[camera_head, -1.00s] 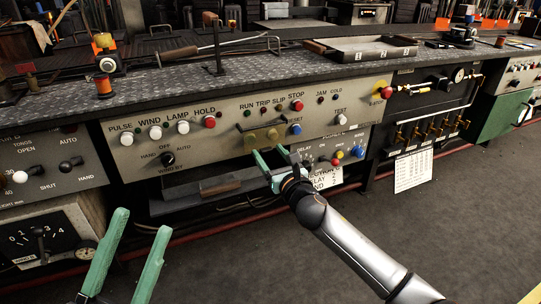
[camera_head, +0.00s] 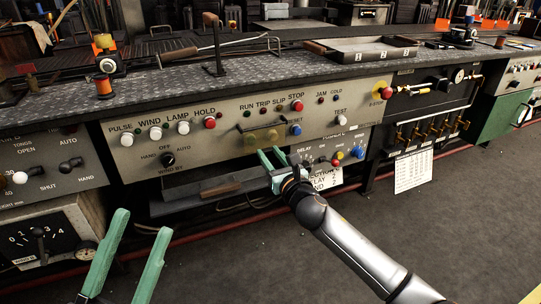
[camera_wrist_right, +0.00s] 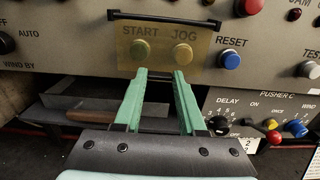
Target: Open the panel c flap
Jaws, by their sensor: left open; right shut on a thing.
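The panel c flap (camera_head: 263,136) is a yellowish see-through plate on the grey control panel. It lies down over the START and JOG buttons, which show through it in the right wrist view (camera_wrist_right: 160,36). A black bar runs along its top. My right gripper (camera_head: 270,153) is at the flap's lower edge, its green fingers (camera_wrist_right: 159,76) drawn in on a dark lip there; the fingers partly hide this lip. My left gripper (camera_head: 138,225) is open and empty at the lower left, well away from the panel.
A blue RESET button (camera_wrist_right: 229,59) is just right of the flap. The pusher panel (camera_wrist_right: 262,115) with knobs and coloured levers is below right. A shelf with a brown-handled tool (camera_head: 221,191) is below left. Open floor (camera_head: 450,220) lies to the right.

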